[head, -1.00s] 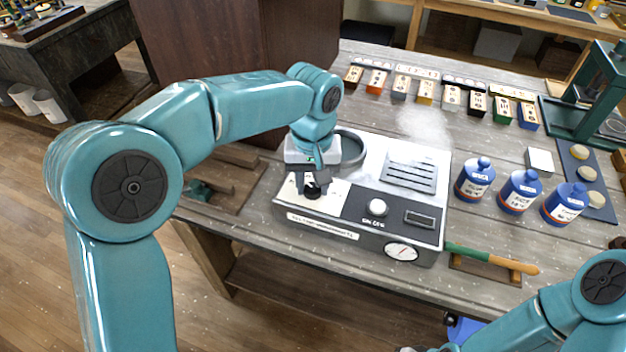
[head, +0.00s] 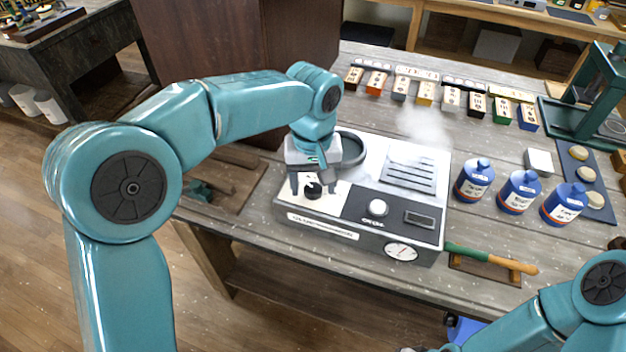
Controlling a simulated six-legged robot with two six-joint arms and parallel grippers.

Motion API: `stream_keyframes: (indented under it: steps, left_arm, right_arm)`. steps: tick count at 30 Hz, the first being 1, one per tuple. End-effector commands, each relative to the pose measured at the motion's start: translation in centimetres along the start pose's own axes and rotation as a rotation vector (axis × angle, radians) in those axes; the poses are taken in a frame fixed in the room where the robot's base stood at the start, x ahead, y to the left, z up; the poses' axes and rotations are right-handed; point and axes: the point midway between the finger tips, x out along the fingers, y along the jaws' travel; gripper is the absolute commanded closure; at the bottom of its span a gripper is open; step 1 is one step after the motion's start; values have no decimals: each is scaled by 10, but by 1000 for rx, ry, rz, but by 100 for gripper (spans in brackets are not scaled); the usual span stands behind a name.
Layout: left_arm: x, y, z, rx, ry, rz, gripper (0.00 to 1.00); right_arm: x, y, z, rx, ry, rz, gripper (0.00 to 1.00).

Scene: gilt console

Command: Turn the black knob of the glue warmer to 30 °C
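The glue warmer (head: 352,222) is a pale and dark grey box on the bench, with a round pot opening at its back left. Its black knob (head: 313,191) sits on a white dial plate at the front left. My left gripper (head: 313,186) points down over the knob. Its fingers are spread, one on each side of the knob, with gaps showing. The dial marks and the knob's pointer are too small to read.
A white button (head: 378,207), a small dark display (head: 419,219) and a round gauge (head: 401,251) are on the warmer. Steam rises behind its slotted vent. Blue bottles (head: 518,190) and a green-and-wood-handled tool (head: 490,259) are to the right. Small labelled blocks line the back.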

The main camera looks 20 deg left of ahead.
Motion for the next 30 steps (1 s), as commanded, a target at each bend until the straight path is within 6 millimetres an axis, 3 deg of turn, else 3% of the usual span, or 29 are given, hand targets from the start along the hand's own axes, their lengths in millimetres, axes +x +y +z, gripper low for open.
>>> stream_keyframes:
  steps: [5,8,21,25,30]
  left_arm:
    - [-2,0,0,1,-1,-1,37]
    - [-15,0,0,0,2,1,37]
    - [-127,1,0,0,3,3,37]
    - [-149,1,1,1,2,1,37]
    - [-162,0,1,0,0,0,37]
  right_arm:
    - [0,0,0,0,0,0,57]
    - [0,0,0,0,0,0,57]
    - [-14,-5,0,0,0,0,57]
    - [-19,-7,0,0,0,0,57]
    - [-21,-8,0,0,0,0,57]
